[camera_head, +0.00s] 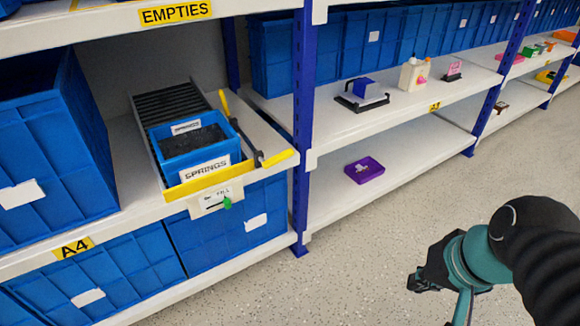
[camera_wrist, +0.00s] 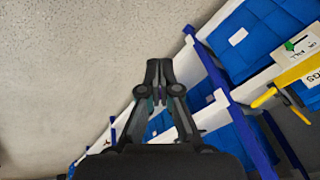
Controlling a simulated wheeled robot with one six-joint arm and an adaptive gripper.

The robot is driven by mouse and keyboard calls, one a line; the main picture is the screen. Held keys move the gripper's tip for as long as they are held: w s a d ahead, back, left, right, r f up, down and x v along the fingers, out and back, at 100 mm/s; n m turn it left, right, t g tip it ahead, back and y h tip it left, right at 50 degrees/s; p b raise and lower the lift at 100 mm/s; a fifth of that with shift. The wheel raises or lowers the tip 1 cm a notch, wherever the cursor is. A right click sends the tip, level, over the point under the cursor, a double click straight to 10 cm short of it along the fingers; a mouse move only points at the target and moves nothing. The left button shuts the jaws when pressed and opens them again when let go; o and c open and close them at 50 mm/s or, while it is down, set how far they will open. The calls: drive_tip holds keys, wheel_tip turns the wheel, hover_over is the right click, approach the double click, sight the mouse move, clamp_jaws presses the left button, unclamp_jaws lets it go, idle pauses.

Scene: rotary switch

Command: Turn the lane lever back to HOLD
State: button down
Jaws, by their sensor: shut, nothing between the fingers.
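The lane lever, a small green knob (camera_head: 227,203), sits on a white label plate (camera_head: 208,203) on the front of the shelf. The knob is at the right end of a short dark slot, below the word FILL; the plate's other wording is too small to read. In the wrist view the green knob (camera_wrist: 290,46) shows at the upper right on its plate (camera_wrist: 297,52). My gripper (camera_head: 412,284) is shut and empty, out over the aisle floor, well right of and apart from the lever. Its closed fingers also show in the wrist view (camera_wrist: 158,66).
A blue SPRINGS bin (camera_head: 187,148) stands on the roller lane behind a yellow front strip (camera_head: 205,177). A black rod with yellow ends (camera_head: 245,130) lies beside it. A blue post (camera_head: 303,130) stands right of the lane. The aisle floor (camera_head: 330,270) is clear.

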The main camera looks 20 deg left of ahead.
drive_tip(key=a+f+m+g+y, duration=0.25)
drive_tip(key=a+g+y, duration=0.45)
drive_tip(key=a, duration=0.9)
drive_tip(key=w+a+r+m+y+b, duration=0.1)
drive_tip(key=w+a+m+y, duration=0.4)
drive_tip(key=w+a+y, duration=0.3)
drive_tip(key=w+f+m+t, duration=1.3)
drive_tip(key=w+m+t, duration=0.2)
drive_tip(key=w+t, duration=0.2)
drive_tip(key=shift+w+f+b, duration=0.15)
drive_tip(key=shift+f+b, duration=0.15)
drive_tip(key=shift+b, duration=0.15)
